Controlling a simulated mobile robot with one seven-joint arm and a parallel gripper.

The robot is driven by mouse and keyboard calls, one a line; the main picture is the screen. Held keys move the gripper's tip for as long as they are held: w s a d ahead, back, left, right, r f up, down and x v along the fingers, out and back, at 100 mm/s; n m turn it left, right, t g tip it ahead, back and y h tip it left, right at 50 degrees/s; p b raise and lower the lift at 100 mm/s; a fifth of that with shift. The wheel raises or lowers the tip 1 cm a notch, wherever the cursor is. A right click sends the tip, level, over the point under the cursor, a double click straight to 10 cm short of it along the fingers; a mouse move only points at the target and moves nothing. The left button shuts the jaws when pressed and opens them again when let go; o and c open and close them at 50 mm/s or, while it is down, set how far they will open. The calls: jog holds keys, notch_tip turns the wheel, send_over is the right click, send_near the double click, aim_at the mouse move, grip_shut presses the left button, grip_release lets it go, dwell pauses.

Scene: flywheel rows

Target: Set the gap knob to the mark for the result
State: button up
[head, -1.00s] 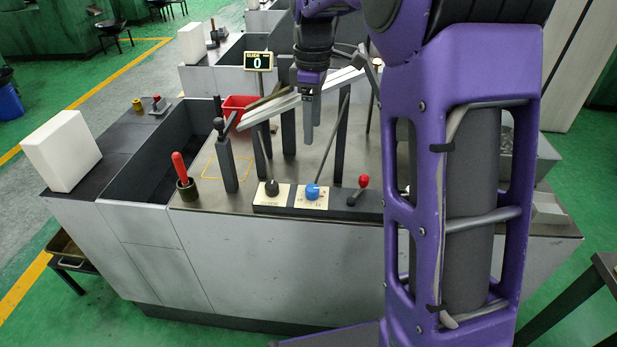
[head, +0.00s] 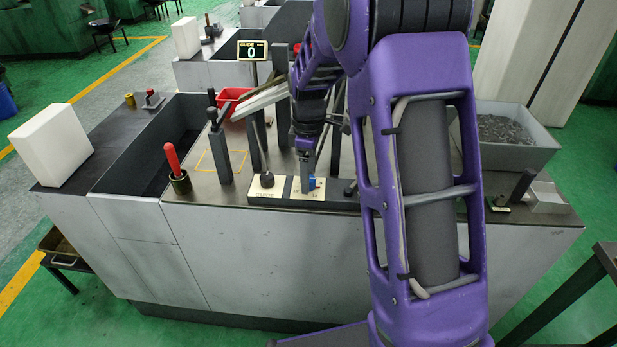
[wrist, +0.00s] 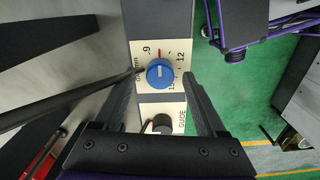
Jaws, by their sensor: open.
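The blue gap knob (wrist: 160,73) sits on a cream dial plate (wrist: 175,38) in the wrist view. Its scale shows 9 and 12, more print partly covered, and a red mark. A pale line shows on the knob's top; I cannot tell which mark it points to. My gripper (wrist: 160,82) is open, one finger on each side of the knob; contact is not visible. In the head view my gripper (head: 308,184) is down at the blue knob (head: 315,184). A display (head: 252,50) reads 0 under a small label, apparently GUIDE.
A black GUIDE knob (head: 267,180) stands left of the gap dial; a dark rod (wrist: 65,100) crosses the wrist view at left. Posts and a sloping rail (head: 262,100) stand behind. A red-handled tool (head: 173,160) stands in a cup at left.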

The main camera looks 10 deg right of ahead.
jog(key=shift+f, duration=0.3)
grip_shut()
dwell(0.3)
